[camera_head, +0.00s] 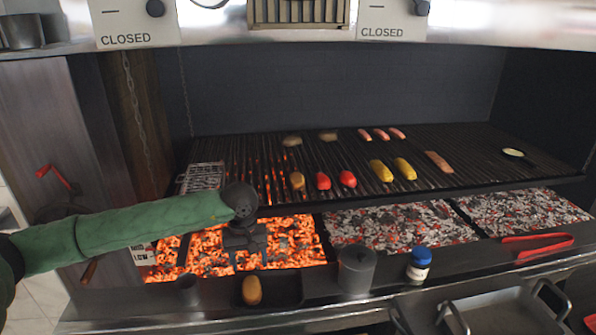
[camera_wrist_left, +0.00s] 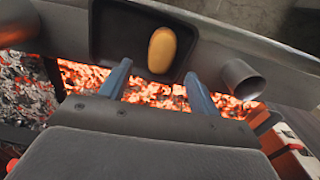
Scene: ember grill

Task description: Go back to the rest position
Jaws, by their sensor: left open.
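My left gripper (camera_head: 245,268) reaches in from the left in a green sleeve, over the glowing coals in the head view. In the left wrist view its two blue-grey fingers (camera_wrist_left: 153,85) are apart with nothing between them. A yellow-brown oval food piece (camera_head: 252,290) lies in a small dark tray (camera_head: 290,291) on the front ledge, just beyond the fingertips. It also shows in the wrist view (camera_wrist_left: 161,50). My right gripper is in neither view.
The grill grate (camera_head: 450,140) holds red peppers (camera_head: 347,179), yellow pieces (camera_head: 404,168) and sausages. Glowing coals (camera_head: 300,235) lie below.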

